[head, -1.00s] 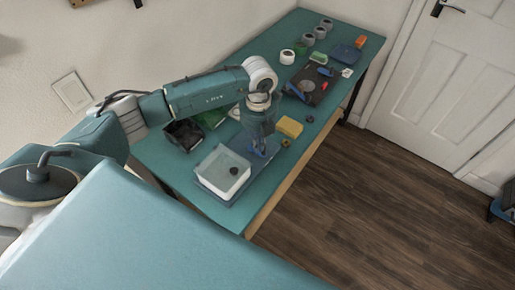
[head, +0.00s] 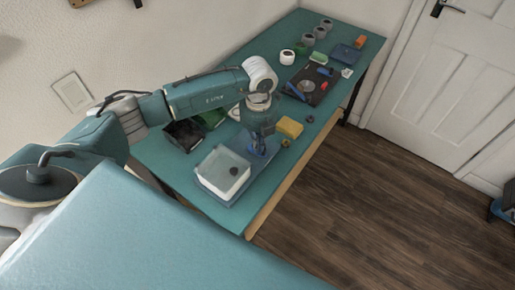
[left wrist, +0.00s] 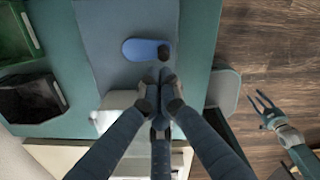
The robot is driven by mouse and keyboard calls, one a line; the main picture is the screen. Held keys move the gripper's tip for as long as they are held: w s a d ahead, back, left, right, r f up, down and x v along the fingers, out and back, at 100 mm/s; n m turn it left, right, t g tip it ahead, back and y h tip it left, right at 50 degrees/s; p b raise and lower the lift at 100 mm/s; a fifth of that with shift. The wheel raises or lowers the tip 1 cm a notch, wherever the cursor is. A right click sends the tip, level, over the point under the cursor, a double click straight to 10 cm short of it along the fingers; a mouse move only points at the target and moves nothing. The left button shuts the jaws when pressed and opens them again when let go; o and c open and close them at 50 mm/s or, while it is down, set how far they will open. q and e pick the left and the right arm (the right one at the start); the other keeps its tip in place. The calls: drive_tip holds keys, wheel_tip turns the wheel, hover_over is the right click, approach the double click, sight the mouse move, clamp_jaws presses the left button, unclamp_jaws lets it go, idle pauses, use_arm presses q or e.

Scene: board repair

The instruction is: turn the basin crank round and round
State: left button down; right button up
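The white basin (head: 222,173) stands on a blue-grey base plate near the front edge of the bench; its corner shows in the left wrist view (left wrist: 110,115). The blue crank (left wrist: 140,50) lies beside it, with a dark knob (left wrist: 164,52) at its right end. My left gripper (left wrist: 158,76) points down over the base plate, fingertips close together. The knob shows just past the tips and apart from them in the picture. In the head view the left gripper (head: 260,142) partly hides the crank. My right gripper (left wrist: 264,105) is open and empty over the floor side.
A black bin (head: 184,135) and a green bin (head: 212,118) stand behind the basin. A yellow sponge (head: 290,127) lies right of my left gripper. A dark board (head: 318,92), several rolls and a blue box (head: 346,54) occupy the far bench. Floor lies beyond the right edge.

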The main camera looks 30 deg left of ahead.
sight(258, 160)
use_arm(q)
drive_tip(key=shift+f+b, duration=1.65)
drive_tip(key=shift+f, duration=0.5)
drive_tip(key=shift+s+f, duration=0.1)
drive_tip(key=shift+d+f, duration=0.1)
